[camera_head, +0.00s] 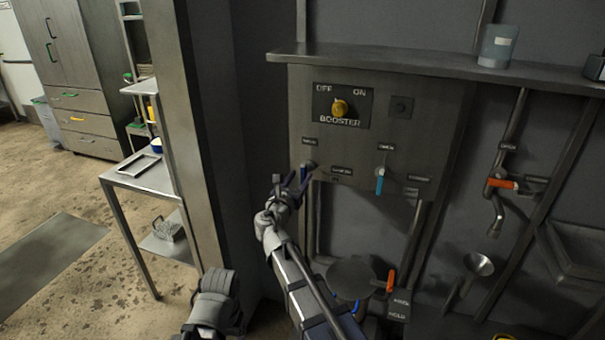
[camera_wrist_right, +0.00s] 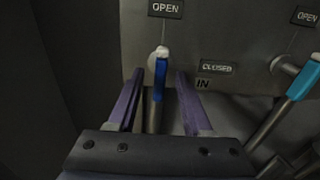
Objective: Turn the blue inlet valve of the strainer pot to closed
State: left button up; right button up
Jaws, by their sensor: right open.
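The blue inlet valve handle (camera_wrist_right: 160,78) hangs straight down from its pivot on the grey panel, below an OPEN label (camera_wrist_right: 165,9) and in line with its mark. A CLOSED label (camera_wrist_right: 216,68) and an IN label (camera_wrist_right: 203,84) are to its right. My right gripper (camera_wrist_right: 157,82) is open, its purple fingers on either side of the handle with gaps visible on both sides. In the head view the right gripper (camera_head: 294,181) is at the panel's lower left, partly covering the handle. My left gripper's fingers are not visible.
A light-blue valve handle (camera_head: 380,180) hangs to the right on the same panel, below a yellow booster knob (camera_head: 340,107). A dark round pot (camera_head: 349,272) and an orange handle (camera_head: 391,281) are below. A pillar (camera_head: 193,130) stands left.

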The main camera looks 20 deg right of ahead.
aim_at(303, 174)
jog(key=shift+x, duration=1.85)
jog(key=shift+c, duration=0.2)
grip_shut()
jog(key=shift+s, duration=0.1)
